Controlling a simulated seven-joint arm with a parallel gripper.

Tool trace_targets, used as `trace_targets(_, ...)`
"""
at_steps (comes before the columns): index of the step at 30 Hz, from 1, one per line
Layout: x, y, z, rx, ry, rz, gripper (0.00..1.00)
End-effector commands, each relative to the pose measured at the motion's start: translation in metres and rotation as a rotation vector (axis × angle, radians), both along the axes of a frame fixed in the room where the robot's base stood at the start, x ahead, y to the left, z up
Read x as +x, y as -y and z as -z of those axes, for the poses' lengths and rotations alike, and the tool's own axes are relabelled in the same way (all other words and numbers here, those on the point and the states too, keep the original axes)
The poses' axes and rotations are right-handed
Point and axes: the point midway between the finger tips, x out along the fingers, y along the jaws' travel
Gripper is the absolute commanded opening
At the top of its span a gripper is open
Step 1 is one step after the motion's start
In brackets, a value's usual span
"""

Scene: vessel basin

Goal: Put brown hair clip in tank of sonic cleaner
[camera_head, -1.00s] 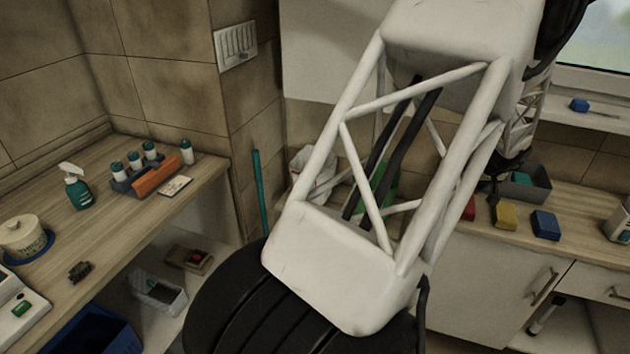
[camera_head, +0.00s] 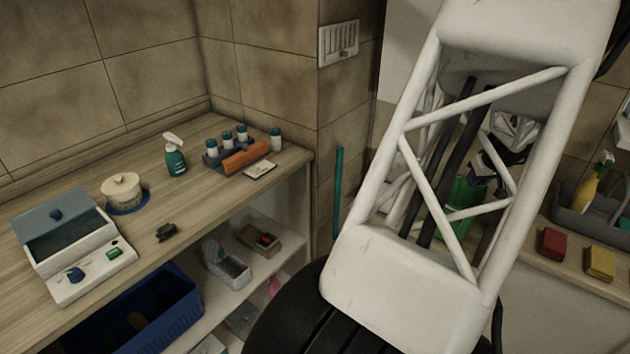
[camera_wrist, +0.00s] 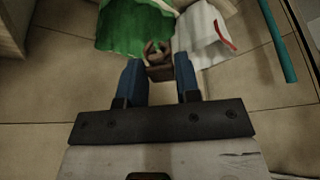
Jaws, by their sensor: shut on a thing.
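My gripper (camera_wrist: 159,78) shows in the wrist view with its two blue fingers shut on the brown hair clip (camera_wrist: 160,68). The clip sits between the fingertips, with its prongs pointing away from the palm. It hangs over the floor area, clear of any surface as far as I can see. The sonic cleaner (camera_head: 95,283) stands on the wooden counter at the left. Its bluish lid (camera_head: 52,211) is tilted up at the back, and the dark tank (camera_head: 68,243) opens in front of it.
A dark clip-like object (camera_head: 165,232) lies beside the cleaner. A lidded cream pot (camera_head: 122,188), a spray bottle (camera_head: 174,158) and a bottle rack (camera_head: 213,161) stand further back. A blue crate (camera_head: 150,315) is below the counter. Green and white bags (camera_wrist: 135,25) lie beyond my gripper.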

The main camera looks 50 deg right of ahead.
Motion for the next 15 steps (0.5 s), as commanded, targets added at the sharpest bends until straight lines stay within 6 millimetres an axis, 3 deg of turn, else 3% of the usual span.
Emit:
trace_targets(3,0.033,-0.006,-0.002,0.001,0.001,-0.051,0.05)
trace_targets(15,0.134,-0.035,-0.009,0.001,0.000,-0.214,0.05)
